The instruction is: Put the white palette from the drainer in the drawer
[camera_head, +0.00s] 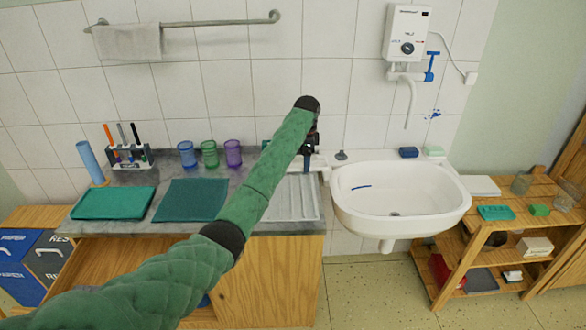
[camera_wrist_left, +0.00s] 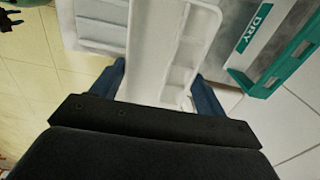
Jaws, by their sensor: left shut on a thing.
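The white palette (camera_wrist_left: 158,50), with shallow compartments, is between the two blue-grey fingers of my left gripper (camera_wrist_left: 157,86) in the left wrist view. The gripper is shut on it. In the head view my left gripper (camera_head: 310,143) is above the counter's right end, beside the sink, mostly hidden behind my green arm. A teal and white rack marked DRY (camera_wrist_left: 275,55), apparently the drainer, stands close to the right of the palette in the wrist view. An open wooden space (camera_head: 105,262), perhaps the drawer, shows under the counter, partly hidden by my arm. My right gripper is out of view.
The grey counter (camera_head: 150,177) holds teal mats, several coloured cups (camera_head: 209,154) and a tool holder (camera_head: 127,156). The white sink (camera_head: 400,200) is right of the counter. A wooden shelf (camera_head: 500,225) stands farther right, and blue bins (camera_head: 30,260) stand at left.

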